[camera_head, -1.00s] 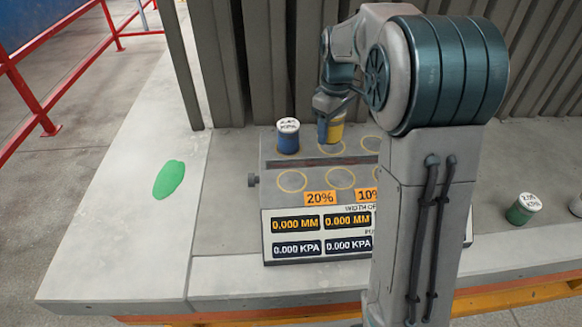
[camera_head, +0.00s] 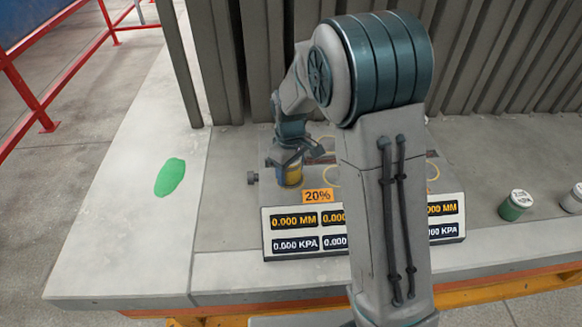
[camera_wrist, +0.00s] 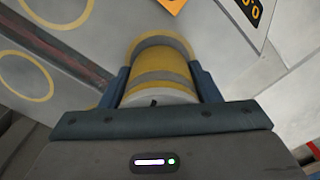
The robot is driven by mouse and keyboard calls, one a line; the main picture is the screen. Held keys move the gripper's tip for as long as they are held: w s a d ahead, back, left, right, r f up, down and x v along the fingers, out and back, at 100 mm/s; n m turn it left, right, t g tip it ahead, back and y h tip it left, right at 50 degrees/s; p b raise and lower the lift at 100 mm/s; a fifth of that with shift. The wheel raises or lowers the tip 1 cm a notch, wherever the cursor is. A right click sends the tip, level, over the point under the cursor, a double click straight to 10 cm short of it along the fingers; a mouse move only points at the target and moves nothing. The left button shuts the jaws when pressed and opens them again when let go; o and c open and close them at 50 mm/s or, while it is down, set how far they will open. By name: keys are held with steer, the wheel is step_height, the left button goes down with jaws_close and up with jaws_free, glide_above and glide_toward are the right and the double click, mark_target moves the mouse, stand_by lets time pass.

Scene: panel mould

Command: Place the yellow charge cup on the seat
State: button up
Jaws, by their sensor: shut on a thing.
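The yellow charge cup (camera_head: 292,177) is a short cylinder with a grey band, at the front left of the panel's deck in the head view. My gripper (camera_head: 291,160) is shut on it from above. In the wrist view the cup (camera_wrist: 160,62) sits between both fingers of my gripper (camera_wrist: 161,84). A yellow ring seat (camera_wrist: 158,38) shows just past the cup's far end, and the cup overlaps it. I cannot tell whether the cup's base touches the deck. The orange 20% label (camera_head: 318,195) lies just in front of it.
Other yellow rings are bare, one of them at the left of the wrist view (camera_wrist: 25,75). A dark slot (camera_wrist: 70,50) crosses the deck. A green cup (camera_head: 515,206) and a white-topped cup (camera_head: 573,199) stand at right. Grey ribbed panels (camera_head: 290,60) rise behind.

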steer(key=shift+f, duration=0.2)
steer(key=o, duration=1.3)
steer(key=shift+c, duration=0.2)
steer(key=shift+r, duration=0.15)
step_height(320, 180, up, 12)
steer(key=shift+s+r+b, duration=0.1)
steer(key=shift+r+b, duration=0.05)
steer(key=shift+b, duration=0.5)
steer(key=s+d+r+m+t, duration=0.1)
steer(key=s+d+m, duration=0.3)
steer(key=s, duration=0.7)
steer(key=s+d+r+m+t, duration=0.1)
steer(key=s+d+m, duration=0.4)
steer(key=s, duration=0.6)
steer(key=shift+d+t, duration=0.7)
steer(key=shift+d, duration=0.1)
